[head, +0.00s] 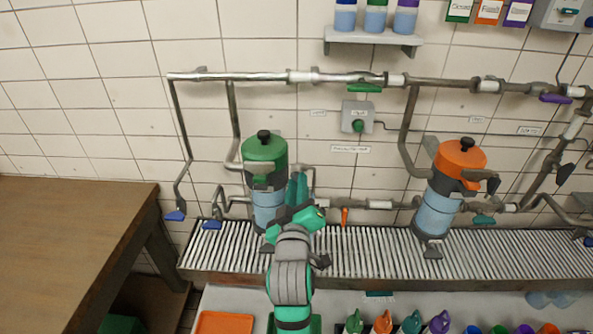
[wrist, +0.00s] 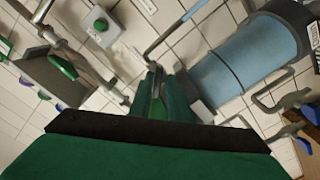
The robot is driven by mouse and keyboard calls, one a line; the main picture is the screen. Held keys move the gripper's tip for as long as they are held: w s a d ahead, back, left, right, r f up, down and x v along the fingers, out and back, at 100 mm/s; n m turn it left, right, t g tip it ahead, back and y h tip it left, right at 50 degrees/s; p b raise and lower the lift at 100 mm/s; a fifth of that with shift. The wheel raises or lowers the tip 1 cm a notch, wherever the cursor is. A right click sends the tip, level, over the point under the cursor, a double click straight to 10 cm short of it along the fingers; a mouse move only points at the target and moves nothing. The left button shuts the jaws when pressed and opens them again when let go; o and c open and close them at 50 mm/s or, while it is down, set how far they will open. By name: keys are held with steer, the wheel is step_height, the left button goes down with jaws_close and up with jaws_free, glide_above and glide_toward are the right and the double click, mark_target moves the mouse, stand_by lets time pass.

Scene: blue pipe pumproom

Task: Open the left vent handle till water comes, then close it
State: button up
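The green-topped pump (head: 265,160) with a blue-banded body stands on the slatted rack. Its blue body (wrist: 245,55) fills the upper right of the wrist view. My gripper (head: 297,185) is at the right side of this pump, pointing towards the wall pipes. In the wrist view its green fingers (wrist: 163,85) are close together, and I cannot tell whether anything is between them. Two blue lever handles hang at the far left: one (head: 175,216) on a long drop pipe, the other (head: 212,225) on a short bent pipe. I cannot tell which is the left vent handle. No water shows at either.
An orange-topped pump (head: 460,155) stands to the right. An orange lever (head: 345,216) sits on the low pipe. A grey box with a green button (head: 358,125) is on the wall. A wooden table (head: 70,225) is at left; coloured bottles line the front.

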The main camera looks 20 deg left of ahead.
steer(key=x, duration=0.4)
steer(key=shift+w+d, duration=0.15)
steer(key=shift+d, duration=0.25)
steer(key=shift+w+a, duration=0.45)
steer(key=shift+w, duration=0.3)
jaws_close()
